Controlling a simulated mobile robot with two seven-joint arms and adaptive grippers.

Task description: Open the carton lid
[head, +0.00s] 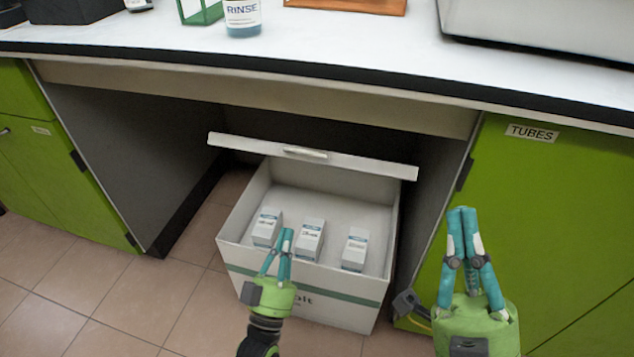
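The white carton (353,313) stands on the floor in the space under the bench, with a teal stripe on its front. Its lid (240,146) is raised at the back, seen nearly edge-on, with a small handle (305,153) on its edge. The inside shows, with three small white and teal boxes (309,240) in it. My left gripper (284,235) is in front of the carton, overlapping its front wall in the picture, fingers together and empty. My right gripper (463,212) is right of the carton, in front of the green cabinet, fingers together and empty. Neither visibly touches the lid.
The bench top (330,45) overhangs the carton. Green cabinets flank the opening, the right one (560,215) labelled TUBES. A rinse bottle (242,17) and a wooden tray (345,4) stand on the bench. Tiled floor (120,300) is clear at left.

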